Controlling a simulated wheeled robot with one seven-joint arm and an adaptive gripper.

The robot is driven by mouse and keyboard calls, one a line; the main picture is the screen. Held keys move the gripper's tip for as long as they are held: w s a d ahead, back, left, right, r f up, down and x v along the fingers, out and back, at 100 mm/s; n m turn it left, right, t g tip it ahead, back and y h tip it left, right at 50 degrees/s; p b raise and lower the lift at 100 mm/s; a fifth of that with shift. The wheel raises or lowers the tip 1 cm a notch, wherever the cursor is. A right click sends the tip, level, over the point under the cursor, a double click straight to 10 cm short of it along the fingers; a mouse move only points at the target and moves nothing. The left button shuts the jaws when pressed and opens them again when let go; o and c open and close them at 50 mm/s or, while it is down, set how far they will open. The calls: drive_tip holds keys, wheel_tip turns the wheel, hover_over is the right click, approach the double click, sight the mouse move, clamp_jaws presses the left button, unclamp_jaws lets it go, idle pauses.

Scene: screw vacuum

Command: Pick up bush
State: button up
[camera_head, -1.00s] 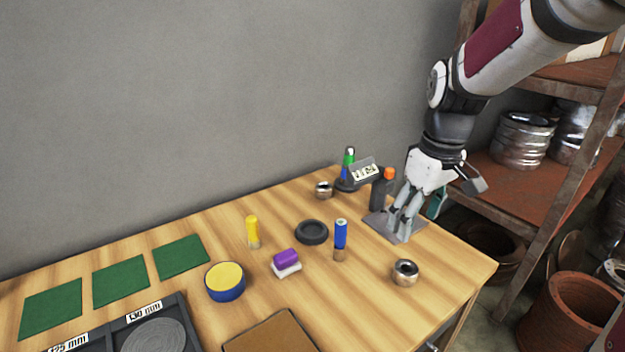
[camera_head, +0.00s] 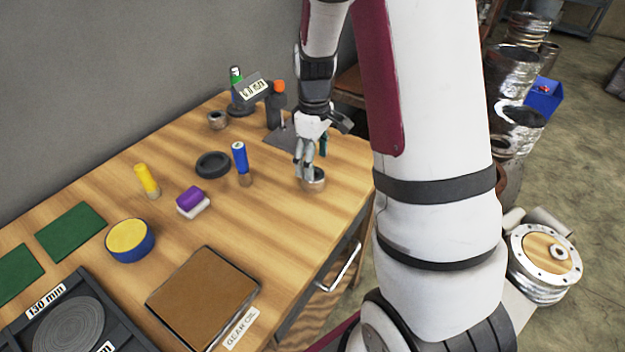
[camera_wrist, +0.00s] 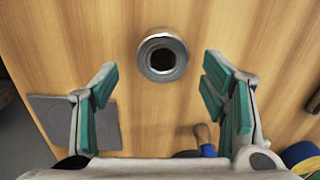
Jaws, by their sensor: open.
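A shiny metal bush (camera_head: 313,180) stands on the wooden table near its right front edge. In the wrist view the bush (camera_wrist: 162,57) shows from above as a ring with a dark hole, at the upper middle. My gripper (camera_head: 308,170) points down just over it, partly hiding it in the head view. In the wrist view my gripper (camera_wrist: 160,82) is open and empty, with the green-padded fingers left and right of the bush's line. The bush lies slightly beyond the tips there. A second metal bush (camera_head: 218,120) stands farther back.
A blue-handled tool (camera_head: 240,158), a black ring (camera_head: 212,165), a purple-and-white block (camera_head: 193,202) and a yellow-handled tool (camera_head: 146,180) stand to the left. A grey plate (camera_head: 283,137) lies behind. A brown-topped tray (camera_head: 203,297) is nearer the front.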

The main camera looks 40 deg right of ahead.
drive_tip(key=shift+a+f, duration=0.15)
drive_tip(key=shift+f, duration=2.6)
clamp_jaws()
drive_tip(key=shift+r, duration=0.1)
